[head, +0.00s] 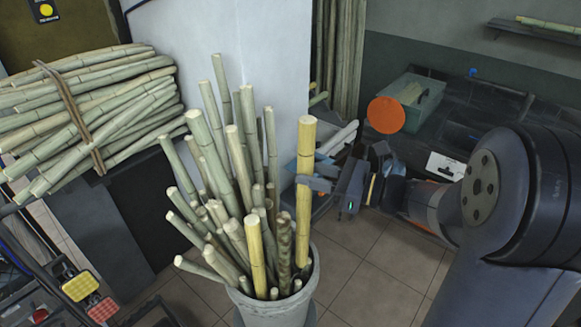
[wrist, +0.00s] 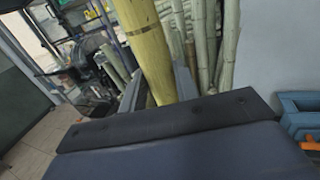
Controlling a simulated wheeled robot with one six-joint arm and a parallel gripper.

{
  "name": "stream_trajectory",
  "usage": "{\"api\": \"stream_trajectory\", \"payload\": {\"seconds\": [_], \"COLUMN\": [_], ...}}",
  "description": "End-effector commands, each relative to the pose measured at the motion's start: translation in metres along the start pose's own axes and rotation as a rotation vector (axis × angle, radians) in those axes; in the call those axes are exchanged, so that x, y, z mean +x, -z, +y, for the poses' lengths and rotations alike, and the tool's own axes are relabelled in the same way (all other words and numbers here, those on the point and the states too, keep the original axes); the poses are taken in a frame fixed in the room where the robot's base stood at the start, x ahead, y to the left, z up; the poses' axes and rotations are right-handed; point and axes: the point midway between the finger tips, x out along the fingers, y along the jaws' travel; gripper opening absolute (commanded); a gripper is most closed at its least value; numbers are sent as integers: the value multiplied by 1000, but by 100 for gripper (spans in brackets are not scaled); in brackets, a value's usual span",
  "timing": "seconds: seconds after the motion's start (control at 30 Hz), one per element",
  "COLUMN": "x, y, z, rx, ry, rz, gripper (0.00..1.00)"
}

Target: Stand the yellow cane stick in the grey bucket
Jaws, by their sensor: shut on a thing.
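The yellow cane stick (head: 304,220) stands close to upright in the head view, at the right side of the bunch of canes. My gripper (head: 312,183) is shut on it around its middle, coming from the right. The grey bucket (head: 275,313) stands at the bottom centre, packed with several greenish canes. The stick's lower end shows over the right part of the bucket's opening; I cannot tell how deep it sits. In the wrist view the yellow stick (wrist: 149,45) rises between the two fingers, slightly tilted, its lower part hidden by my gripper.
Another yellowish cane (head: 255,252) leans in the bucket. A tied bundle of canes (head: 90,115) lies at the left. A white pillar (head: 255,40) stands behind the bucket. A dark counter with a green bin (head: 412,100) and an orange disc (head: 385,115) is at the back right. Tiled floor is clear right of the bucket.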

Motion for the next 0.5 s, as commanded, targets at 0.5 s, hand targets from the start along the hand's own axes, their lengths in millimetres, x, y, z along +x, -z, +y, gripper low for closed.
{"api": "stream_trajectory", "payload": {"seconds": [0.5], "x": [0], "y": [31], "z": [0], "rx": [0], "ry": [-1], "rz": [-5], "gripper": [0]}}
